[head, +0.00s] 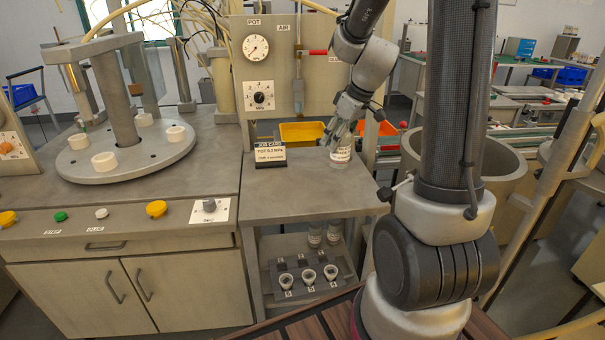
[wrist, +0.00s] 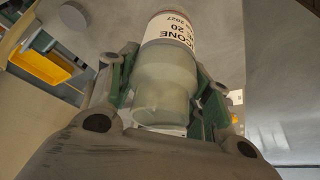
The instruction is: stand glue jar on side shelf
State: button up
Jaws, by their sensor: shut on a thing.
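The glue jar (head: 341,155) is a pale, cloudy jar with a white printed label, at the right back part of the grey side shelf (head: 300,200). In the wrist view the jar (wrist: 166,80) fills the middle, between green-lined fingers, its label lettering upside down in the picture. My gripper (head: 346,136) is shut on the jar from above and behind in the head view. The jar looks about upright, at or just above the shelf surface; I cannot tell whether its base touches.
Yellow (head: 302,133) and orange (head: 376,127) bins are behind. A rack of small cups (head: 309,276) and two jars (head: 315,235) are on the level below. The shelf's front part is clear.

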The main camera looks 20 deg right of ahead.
aim_at(349, 135)
notch_tip(349, 135, down, 8)
jog(key=shift+r, duration=0.1)
jog(key=shift+f, duration=0.2)
jog(key=o, duration=1.2)
jog(key=v, duration=1.2)
jog(key=shift+a, duration=0.1)
jog(key=shift+s+a+r+m+h, duration=0.35)
jog(key=shift+s+a+r+m, duration=0.75)
jog(key=shift+s, duration=2.35)
jog(key=shift+s+a+r+m+h, duration=0.4)
jog(key=shift+s+a+r+m, duration=0.65)
jog(key=shift+s, duration=2.35)
jog(key=shift+s+a+r+m+h, duration=0.35)
jog(key=shift+s+a+r+m, duration=0.7)
jog(key=shift+s, duration=2.4)
